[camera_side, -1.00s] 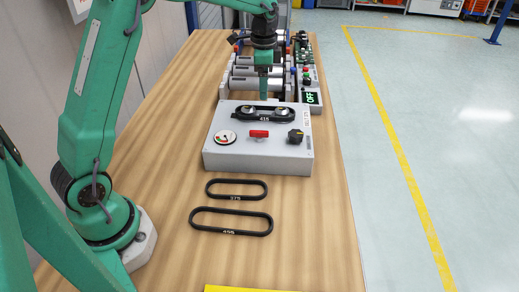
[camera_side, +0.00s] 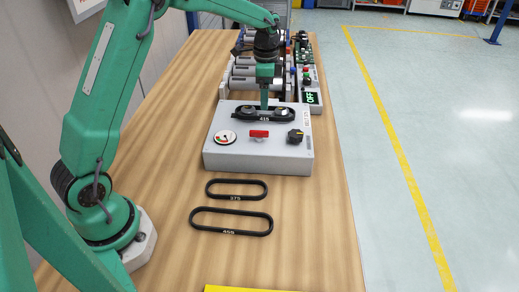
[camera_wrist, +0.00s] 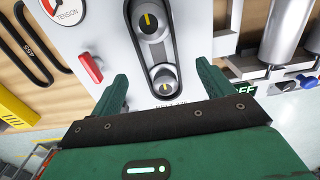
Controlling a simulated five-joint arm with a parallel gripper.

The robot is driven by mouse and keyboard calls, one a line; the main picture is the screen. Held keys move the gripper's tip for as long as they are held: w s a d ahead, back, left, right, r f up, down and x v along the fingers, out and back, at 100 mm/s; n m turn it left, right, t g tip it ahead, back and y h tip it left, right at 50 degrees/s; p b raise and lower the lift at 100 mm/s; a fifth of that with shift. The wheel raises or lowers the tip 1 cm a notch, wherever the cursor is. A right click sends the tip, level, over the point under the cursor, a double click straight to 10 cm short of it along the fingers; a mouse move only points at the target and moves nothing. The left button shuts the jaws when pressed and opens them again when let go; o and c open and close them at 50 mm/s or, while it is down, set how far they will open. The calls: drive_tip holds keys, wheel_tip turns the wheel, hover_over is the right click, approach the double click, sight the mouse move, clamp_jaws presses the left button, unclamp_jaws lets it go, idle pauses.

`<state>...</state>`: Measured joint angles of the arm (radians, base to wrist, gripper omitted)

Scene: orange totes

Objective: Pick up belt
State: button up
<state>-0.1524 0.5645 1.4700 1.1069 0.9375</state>
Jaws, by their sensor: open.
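A black belt labelled 415 (camera_side: 262,118) lies around two pulleys on top of the grey tension box (camera_side: 225,156). The wrist view shows this belt (camera_wrist: 178,45) running around two metal pulleys with yellow marks. My gripper (camera_side: 264,106) is directly above the belt in the side view. In the wrist view its green fingers (camera_wrist: 162,72) are spread apart, one on each side of the nearer pulley, with nothing held. Whether the fingertips touch the belt or box cannot be told. Two more black belts, 375 (camera_side: 236,182) and a larger one marked 455 (camera_side: 231,209), lie flat on the table.
The box carries a tension gauge (camera_side: 225,137), a red switch (camera_side: 259,134) and a black knob (camera_side: 295,136). Behind it stands a roller unit (camera_side: 245,87) with an OFF display (camera_side: 311,98). A yellow object (camera_side: 245,288) is at the table's front. The wooden table (camera_side: 165,150) is bare on the left.

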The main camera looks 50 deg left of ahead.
sight(257, 118)
drive_tip(key=shift+d+f, duration=0.15)
drive_tip(key=shift+f, duration=1.15)
drive_tip(key=shift+d+f, duration=0.1)
drive_tip(key=shift+f, duration=1.15)
drive_tip(key=c, duration=1.1)
